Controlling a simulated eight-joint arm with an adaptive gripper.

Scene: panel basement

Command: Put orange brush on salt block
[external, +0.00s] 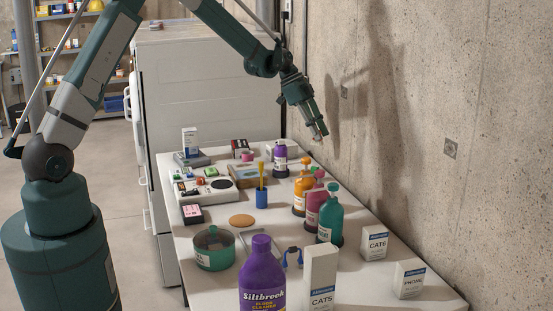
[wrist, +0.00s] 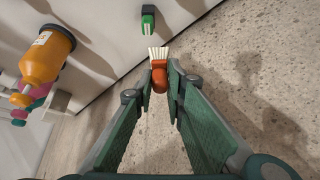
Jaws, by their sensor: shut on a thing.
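My gripper (wrist: 160,78) is shut on the orange brush (wrist: 159,76), seen in the wrist view with its pale bristles pointing away from my fingers. In the external view my gripper (external: 318,132) is raised above the far right part of the table, near the wall. The brush is too small there to make out clearly. I cannot tell for certain which thing is the salt block.
Orange (external: 301,192), magenta and teal (external: 330,215) bottles stand along the wall side. A blue cup (external: 262,197) holds yellow items. A green pot (external: 214,250), purple bottle (external: 262,280) and white boxes (external: 322,275) crowd the front. The concrete wall (external: 430,120) is close on the right.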

